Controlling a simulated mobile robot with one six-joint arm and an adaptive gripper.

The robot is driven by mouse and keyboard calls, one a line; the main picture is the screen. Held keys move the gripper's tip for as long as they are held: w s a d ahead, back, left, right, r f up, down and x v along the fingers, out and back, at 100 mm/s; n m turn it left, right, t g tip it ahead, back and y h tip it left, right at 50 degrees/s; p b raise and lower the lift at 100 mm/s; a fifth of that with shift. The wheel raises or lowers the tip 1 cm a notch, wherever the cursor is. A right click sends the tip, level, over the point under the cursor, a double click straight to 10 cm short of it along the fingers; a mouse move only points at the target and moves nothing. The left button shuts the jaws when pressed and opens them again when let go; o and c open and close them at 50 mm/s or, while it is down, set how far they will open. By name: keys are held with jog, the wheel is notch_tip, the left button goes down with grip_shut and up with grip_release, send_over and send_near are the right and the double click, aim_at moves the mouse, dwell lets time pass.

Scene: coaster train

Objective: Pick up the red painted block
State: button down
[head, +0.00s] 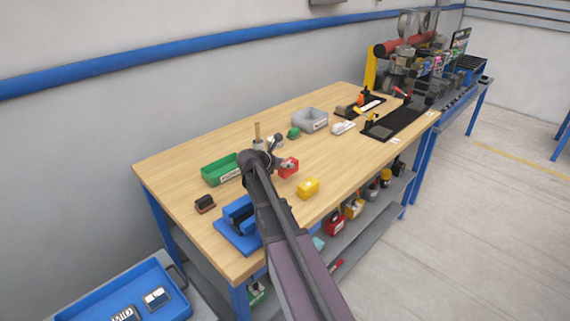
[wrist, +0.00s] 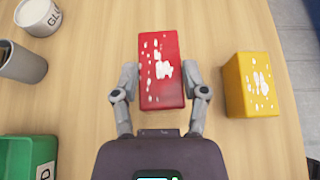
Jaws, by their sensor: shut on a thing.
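The red painted block (wrist: 155,95) has white paint marks on its top and lies between the two fingers of my gripper (wrist: 160,84) in the wrist view. My gripper is shut on it, with one finger against each long side. In the head view the red block (head: 291,169) shows at the end of my gripper (head: 282,164), over the wooden table. I cannot tell whether the block touches the tabletop.
A yellow painted block (wrist: 252,85) lies close on the right, apart from my gripper. A green bin (wrist: 28,158) and a grey cup (wrist: 22,62) stand on the left. A blue holder (head: 240,222) sits at the table's near end.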

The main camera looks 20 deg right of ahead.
jog(key=shift+r+p, duration=3.1)
jog(key=shift+r, duration=0.35)
